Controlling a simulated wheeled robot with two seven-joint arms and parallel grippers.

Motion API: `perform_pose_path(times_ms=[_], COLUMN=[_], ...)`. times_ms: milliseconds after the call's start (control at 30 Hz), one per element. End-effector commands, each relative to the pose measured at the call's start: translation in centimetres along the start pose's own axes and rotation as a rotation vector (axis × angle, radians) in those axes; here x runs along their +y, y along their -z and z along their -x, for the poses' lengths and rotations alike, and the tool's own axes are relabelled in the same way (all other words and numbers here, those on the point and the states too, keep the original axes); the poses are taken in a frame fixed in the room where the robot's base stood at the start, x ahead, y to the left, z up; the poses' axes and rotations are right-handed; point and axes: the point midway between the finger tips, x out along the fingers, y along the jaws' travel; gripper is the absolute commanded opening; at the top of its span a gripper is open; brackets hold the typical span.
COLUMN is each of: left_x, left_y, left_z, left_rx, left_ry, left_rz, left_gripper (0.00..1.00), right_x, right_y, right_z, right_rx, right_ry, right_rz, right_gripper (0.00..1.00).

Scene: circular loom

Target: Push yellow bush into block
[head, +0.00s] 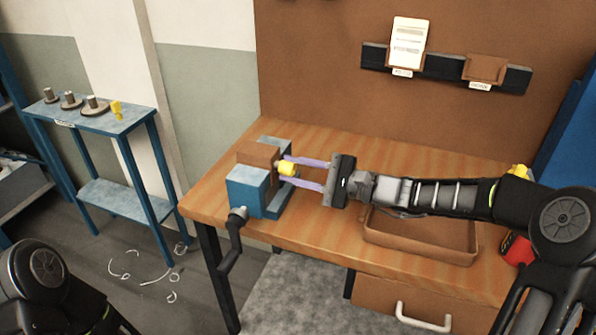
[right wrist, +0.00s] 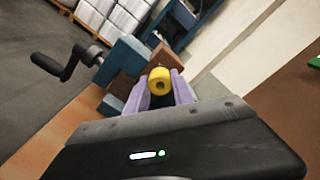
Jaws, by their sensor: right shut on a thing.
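The yellow bush (head: 287,169) is between the purple fingers of my right gripper (head: 291,172), which is shut on it. The brown block (head: 257,153) sits in the blue vise (head: 246,190) at the table's left end. The bush is right beside the block's right face; I cannot tell whether it touches or has entered a hole. In the right wrist view the bush (right wrist: 159,82) shows its round end with a dark bore, in front of the block (right wrist: 166,60). My left gripper is out of view; only part of my left arm shows.
The vise's black crank (head: 232,240) hangs at the table's front left. A brown tray (head: 418,236) lies under my right forearm. A blue stand (head: 100,122) at left holds several metal pieces and a yellow piece (head: 116,108). A red object (head: 516,249) is at right.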

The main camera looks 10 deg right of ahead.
Motion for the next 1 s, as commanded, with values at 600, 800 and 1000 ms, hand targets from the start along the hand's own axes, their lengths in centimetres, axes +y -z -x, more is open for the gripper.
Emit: perform_pose_path(times_ms=[600, 800, 1000], left_x=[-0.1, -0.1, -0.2], left_y=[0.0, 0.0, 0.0], left_z=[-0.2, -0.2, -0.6], left_rx=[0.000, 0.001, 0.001], left_ry=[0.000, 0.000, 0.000], left_rz=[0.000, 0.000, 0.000], left_gripper=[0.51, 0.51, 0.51], right_x=[0.0, 0.0, 0.1], right_y=[0.0, 0.0, 0.1], right_z=[-0.6, -0.5, 1.1], right_rx=[0.001, 0.001, 0.004], right_ry=[0.000, 0.000, 0.000], right_rz=[0.000, 0.000, 0.001], right_gripper=[0.54, 0.54, 0.54])
